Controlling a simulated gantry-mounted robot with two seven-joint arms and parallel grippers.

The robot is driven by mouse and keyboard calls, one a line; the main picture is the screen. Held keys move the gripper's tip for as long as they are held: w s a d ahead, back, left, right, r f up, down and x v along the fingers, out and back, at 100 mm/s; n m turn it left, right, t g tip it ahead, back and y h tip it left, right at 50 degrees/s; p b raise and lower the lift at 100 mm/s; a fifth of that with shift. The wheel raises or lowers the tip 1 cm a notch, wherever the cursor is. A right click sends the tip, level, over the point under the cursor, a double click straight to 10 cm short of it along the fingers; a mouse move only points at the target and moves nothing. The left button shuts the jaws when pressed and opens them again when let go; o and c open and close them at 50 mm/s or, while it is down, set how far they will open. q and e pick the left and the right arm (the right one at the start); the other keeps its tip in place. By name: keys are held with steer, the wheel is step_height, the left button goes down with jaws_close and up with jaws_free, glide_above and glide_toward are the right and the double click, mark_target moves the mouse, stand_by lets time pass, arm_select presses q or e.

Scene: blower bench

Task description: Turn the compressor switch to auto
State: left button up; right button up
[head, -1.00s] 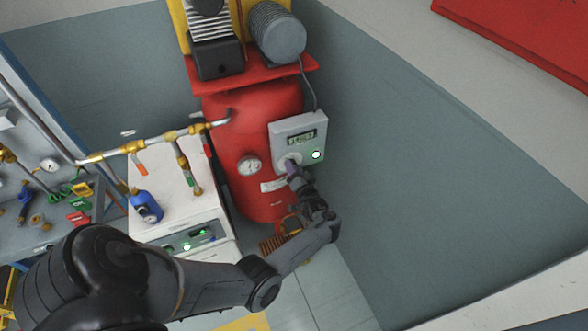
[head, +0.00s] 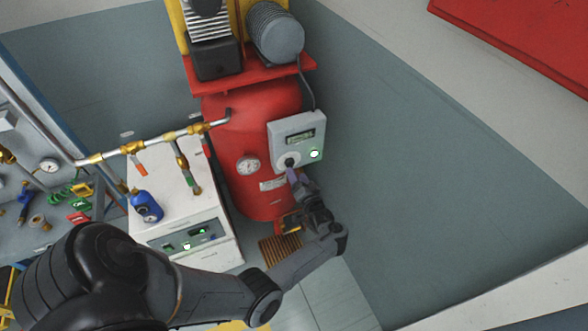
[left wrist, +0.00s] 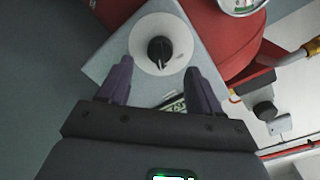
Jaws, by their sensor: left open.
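The box is on the red compressor tank (head: 228,110). In the left wrist view the knob (left wrist: 160,52) sits ahead of and between the two purple fingertips, apart from them. My left gripper (left wrist: 160,82) is open and empty; in the head view it (head: 294,174) is just below the knob. Lettering around the knob is too small to read. My right gripper is not in view.
A pressure gauge (head: 248,166) is on the tank left of the box. Brass-fitted piping (head: 150,144) crosses to a bench.

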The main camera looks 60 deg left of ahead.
arm_select(q)
steer(key=d, duration=0.3)
steer(key=s+d, duration=0.1)
steer(key=d, duration=0.1)
steer(key=shift+d+r, duration=0.15)
steer(key=shift+d, duration=0.2)
steer(key=shift+a, duration=0.1)
